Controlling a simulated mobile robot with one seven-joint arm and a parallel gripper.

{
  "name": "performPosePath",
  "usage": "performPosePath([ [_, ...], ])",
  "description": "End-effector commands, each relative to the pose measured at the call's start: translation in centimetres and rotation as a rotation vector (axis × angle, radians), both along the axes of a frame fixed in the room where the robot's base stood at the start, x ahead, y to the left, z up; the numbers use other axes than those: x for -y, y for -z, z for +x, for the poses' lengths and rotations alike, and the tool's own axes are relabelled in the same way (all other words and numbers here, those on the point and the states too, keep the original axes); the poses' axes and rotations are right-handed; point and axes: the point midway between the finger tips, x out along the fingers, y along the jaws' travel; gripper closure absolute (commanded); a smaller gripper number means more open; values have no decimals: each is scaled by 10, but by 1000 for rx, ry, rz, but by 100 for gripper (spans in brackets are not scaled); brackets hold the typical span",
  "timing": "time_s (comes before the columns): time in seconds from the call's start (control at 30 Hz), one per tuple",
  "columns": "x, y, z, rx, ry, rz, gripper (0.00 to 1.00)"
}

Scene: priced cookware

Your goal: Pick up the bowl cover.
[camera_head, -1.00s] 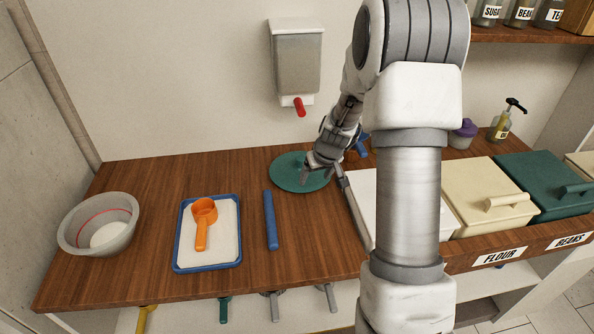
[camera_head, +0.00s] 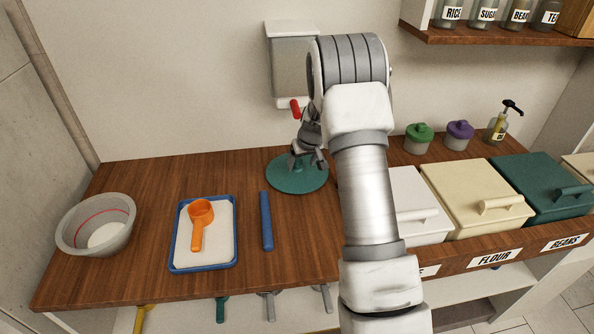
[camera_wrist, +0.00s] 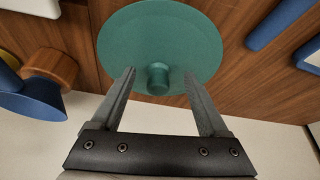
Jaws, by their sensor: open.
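The bowl cover (camera_head: 297,183) is a round, flat green disc lying on the wooden counter near the wall. In the wrist view the cover (camera_wrist: 150,38) has a short green knob (camera_wrist: 158,79) on it. My gripper (camera_head: 307,161) is over the cover in the head view. In the wrist view my gripper (camera_wrist: 160,80) is open, with one finger on each side of the knob. I see nothing held. I cannot tell whether the fingers touch the cover.
A grey bowl (camera_head: 72,229) stands at the left end of the counter (camera_head: 140,190). A blue-rimmed tray (camera_head: 220,251) holds an orange scoop (camera_head: 200,215). A blue bar (camera_head: 266,222) lies left of my arm. Lidded bins (camera_head: 468,205) fill the right. A dispenser (camera_head: 283,65) hangs above.

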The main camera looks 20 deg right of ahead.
Motion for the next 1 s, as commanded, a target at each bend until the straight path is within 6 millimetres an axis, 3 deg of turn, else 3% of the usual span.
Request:
performPosePath([
  [0.17,0,0,7,1,0,-1,22],
  [0.4,0,0,35,1,-1,-2,22],
  [0.6,0,24,43,-1,-1,0,22],
  [0.9,0,27,45,1,-1,0,22],
  [1.0,0,27,44,1,0,0,37],
])
